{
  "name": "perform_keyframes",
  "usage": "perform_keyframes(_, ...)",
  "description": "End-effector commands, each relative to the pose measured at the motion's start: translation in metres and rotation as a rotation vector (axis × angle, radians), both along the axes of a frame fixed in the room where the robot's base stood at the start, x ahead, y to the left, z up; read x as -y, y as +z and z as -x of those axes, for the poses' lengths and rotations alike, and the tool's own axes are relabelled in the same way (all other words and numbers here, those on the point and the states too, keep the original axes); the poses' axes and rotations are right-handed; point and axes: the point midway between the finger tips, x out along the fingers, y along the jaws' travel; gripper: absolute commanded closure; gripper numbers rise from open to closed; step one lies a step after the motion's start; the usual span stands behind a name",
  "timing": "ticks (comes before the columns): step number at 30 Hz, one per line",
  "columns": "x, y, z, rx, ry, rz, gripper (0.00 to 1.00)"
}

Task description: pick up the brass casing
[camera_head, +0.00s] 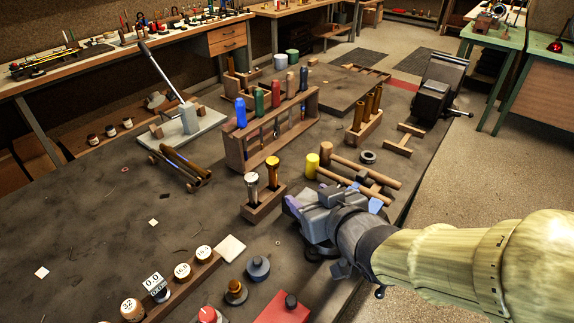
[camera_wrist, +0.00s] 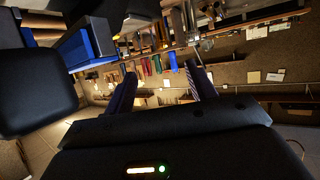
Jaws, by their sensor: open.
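A small wooden block (camera_head: 262,207) stands mid-bench in the head view. It holds two upright metal pieces, a silver-topped one (camera_head: 251,185) and a brass-coloured one (camera_head: 272,173). Several brass tubes (camera_head: 366,111) stand in another wooden holder farther back. I cannot tell for certain which piece is the brass casing. My gripper (camera_head: 302,207) is over the bench, right of the small block and apart from it. In the wrist view my gripper (camera_wrist: 162,80) has its two fingers spread, with nothing between them.
A wooden rack of coloured-handled tools (camera_head: 268,140) stands behind the block. The bench's left part is mostly clear.

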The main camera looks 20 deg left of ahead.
Motion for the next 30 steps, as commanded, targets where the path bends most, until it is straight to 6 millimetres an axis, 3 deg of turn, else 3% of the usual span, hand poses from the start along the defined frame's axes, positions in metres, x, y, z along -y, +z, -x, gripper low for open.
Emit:
perform_keyframes(18, -0.034, -0.015, -0.029, -0.004, 0.004, 0.002, 0.44)
perform_keyframes(30, -0.044, -0.016, -0.038, -0.009, 0.009, -0.005, 0.44)
